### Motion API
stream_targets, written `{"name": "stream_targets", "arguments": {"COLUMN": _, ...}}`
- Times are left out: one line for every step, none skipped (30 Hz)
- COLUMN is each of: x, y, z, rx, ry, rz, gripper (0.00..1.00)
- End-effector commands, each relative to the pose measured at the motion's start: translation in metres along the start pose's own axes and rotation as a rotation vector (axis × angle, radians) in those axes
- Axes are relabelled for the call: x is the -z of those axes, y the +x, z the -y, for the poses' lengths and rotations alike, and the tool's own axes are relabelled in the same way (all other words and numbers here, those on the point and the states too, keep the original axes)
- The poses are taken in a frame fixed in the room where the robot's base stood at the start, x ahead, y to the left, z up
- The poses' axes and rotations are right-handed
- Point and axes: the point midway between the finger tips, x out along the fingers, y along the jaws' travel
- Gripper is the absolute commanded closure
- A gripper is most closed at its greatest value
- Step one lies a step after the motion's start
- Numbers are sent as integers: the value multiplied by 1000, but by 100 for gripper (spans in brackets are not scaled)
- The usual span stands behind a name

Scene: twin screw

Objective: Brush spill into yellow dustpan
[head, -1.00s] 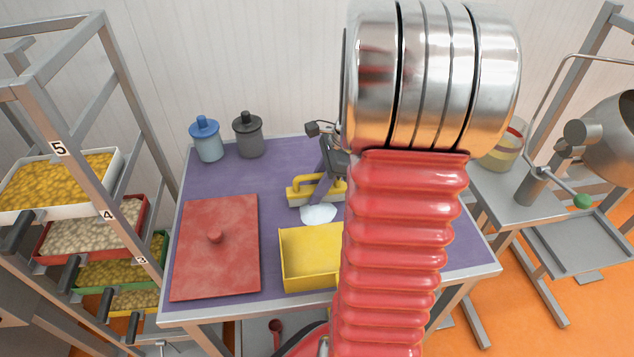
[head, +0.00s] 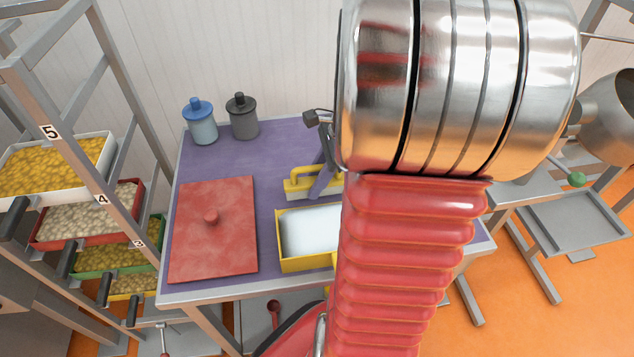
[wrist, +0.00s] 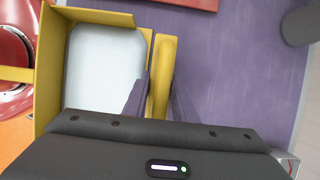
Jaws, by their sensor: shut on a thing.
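The yellow dustpan (head: 296,266) stands on the purple table top (head: 280,150), and my arm hides its right part. White spill material (head: 310,232) covers the dustpan's floor. The wrist view shows the dustpan (wrist: 50,55) at left with the white layer (wrist: 103,65) in it. The yellow brush (head: 298,183) is just behind the dustpan's back edge. My gripper (head: 322,186) is shut on the brush; in the wrist view its purple fingers lie on both sides of the yellow handle (wrist: 164,70). No white patch shows on the visible table top.
A red lid-like board with a knob (head: 215,245) lies left of the dustpan. A blue jar (head: 202,125) and a dark grey jar (head: 242,122) stand at the back left. A rack of food trays (head: 55,165) is left of the table. The table's back middle is clear.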

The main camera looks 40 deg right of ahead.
Motion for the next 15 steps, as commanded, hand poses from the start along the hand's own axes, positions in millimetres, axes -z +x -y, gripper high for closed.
{"name": "stream_targets", "arguments": {"x": -2, "y": -4, "z": 1, "rx": 1, "ry": -1, "rz": 0, "gripper": 100}}
{"name": "stream_targets", "arguments": {"x": -2, "y": -6, "z": 1, "rx": 1, "ry": -1, "rz": 0, "gripper": 100}}
{"name": "stream_targets", "arguments": {"x": -3, "y": -8, "z": 2, "rx": 2, "ry": 0, "rz": -1, "gripper": 100}}
{"name": "stream_targets", "arguments": {"x": -4, "y": -10, "z": 2, "rx": 2, "ry": 0, "rz": -1, "gripper": 100}}
{"name": "stream_targets", "arguments": {"x": -5, "y": -12, "z": 3, "rx": 2, "ry": 0, "rz": -1, "gripper": 100}}
{"name": "stream_targets", "arguments": {"x": -6, "y": -15, "z": 4, "rx": 2, "ry": 0, "rz": 0, "gripper": 100}}
{"name": "stream_targets", "arguments": {"x": -7, "y": -16, "z": 4, "rx": 1, "ry": 0, "rz": 0, "gripper": 100}}
{"name": "stream_targets", "arguments": {"x": -8, "y": -18, "z": 4, "rx": 1, "ry": 0, "rz": 0, "gripper": 100}}
{"name": "stream_targets", "arguments": {"x": -8, "y": -20, "z": 5, "rx": 2, "ry": 0, "rz": 0, "gripper": 100}}
{"name": "stream_targets", "arguments": {"x": -9, "y": -22, "z": 5, "rx": 1, "ry": 0, "rz": 0, "gripper": 100}}
{"name": "stream_targets", "arguments": {"x": -10, "y": -24, "z": 6, "rx": 1, "ry": 0, "rz": 0, "gripper": 100}}
{"name": "stream_targets", "arguments": {"x": -11, "y": -25, "z": 6, "rx": 1, "ry": 0, "rz": 1, "gripper": 100}}
{"name": "stream_targets", "arguments": {"x": -11, "y": -27, "z": 6, "rx": 1, "ry": 0, "rz": 1, "gripper": 100}}
{"name": "stream_targets", "arguments": {"x": -12, "y": -28, "z": 6, "rx": 1, "ry": 1, "rz": 1, "gripper": 100}}
{"name": "stream_targets", "arguments": {"x": -12, "y": -29, "z": 7, "rx": 1, "ry": 1, "rz": 0, "gripper": 100}}
